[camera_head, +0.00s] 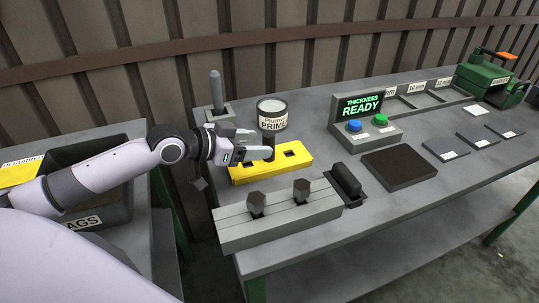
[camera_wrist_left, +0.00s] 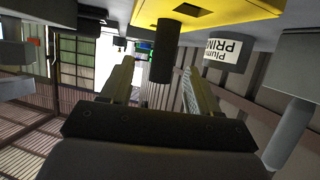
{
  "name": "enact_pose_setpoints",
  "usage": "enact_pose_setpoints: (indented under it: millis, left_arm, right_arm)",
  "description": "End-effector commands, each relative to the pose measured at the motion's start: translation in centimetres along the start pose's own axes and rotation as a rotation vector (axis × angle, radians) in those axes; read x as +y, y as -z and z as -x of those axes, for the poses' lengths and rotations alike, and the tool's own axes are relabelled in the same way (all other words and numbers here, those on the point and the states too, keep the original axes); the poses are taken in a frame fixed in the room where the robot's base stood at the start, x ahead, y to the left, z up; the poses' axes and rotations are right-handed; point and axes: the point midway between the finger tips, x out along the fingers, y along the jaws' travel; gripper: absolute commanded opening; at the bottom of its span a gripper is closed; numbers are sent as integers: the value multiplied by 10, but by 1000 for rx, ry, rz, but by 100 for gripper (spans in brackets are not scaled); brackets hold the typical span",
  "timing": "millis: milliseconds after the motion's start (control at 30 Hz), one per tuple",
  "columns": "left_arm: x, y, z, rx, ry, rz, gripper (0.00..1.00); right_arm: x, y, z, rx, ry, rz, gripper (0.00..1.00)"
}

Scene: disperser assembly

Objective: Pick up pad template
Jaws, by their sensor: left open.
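The pad template appears to be the yellow plate (camera_head: 296,160) with a square hole, lying near the left end of the grey workbench. A dark upright cylindrical handle (camera_wrist_left: 164,52) stands on it. In the left wrist view the yellow plate (camera_wrist_left: 225,10) is at the top, upside down. My left gripper (camera_head: 262,152) is over the plate's left part, beside the handle. Its fingers (camera_wrist_left: 158,82) are open, with the handle showing in the gap between the fingertips; I cannot tell how deep it sits. My right gripper is not in view.
A primer can (camera_head: 272,114) stands right behind the plate, and a grey post (camera_head: 216,95) behind left. A grey block with dark knobs (camera_head: 278,213) lies in front. A thickness display with buttons (camera_head: 362,119), a dark pad (camera_head: 399,168) and several grey plates are to the right.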

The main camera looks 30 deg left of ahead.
Motion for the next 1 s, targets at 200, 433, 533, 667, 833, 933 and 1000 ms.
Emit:
enact_pose_setpoints:
  millis: [200,433,533,667,833,933,1000]
  left_arm:
    - [-2,3,-25,3,0,2,61]
    - [-3,2,-47,1,0,1,61]
    - [-3,1,-49,0,0,-1,61]
    - [-3,1,-49,-1,0,-1,61]
    - [-3,1,-49,0,0,-1,22]
    - [-3,1,-49,0,0,-1,0]
    - [-3,3,-48,5,1,-2,0]
  right_arm:
    - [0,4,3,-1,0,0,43]
    - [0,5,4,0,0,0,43]
    - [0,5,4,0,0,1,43]
    - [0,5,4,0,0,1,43]
    - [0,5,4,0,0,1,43]
    - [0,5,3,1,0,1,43]
    - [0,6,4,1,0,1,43]
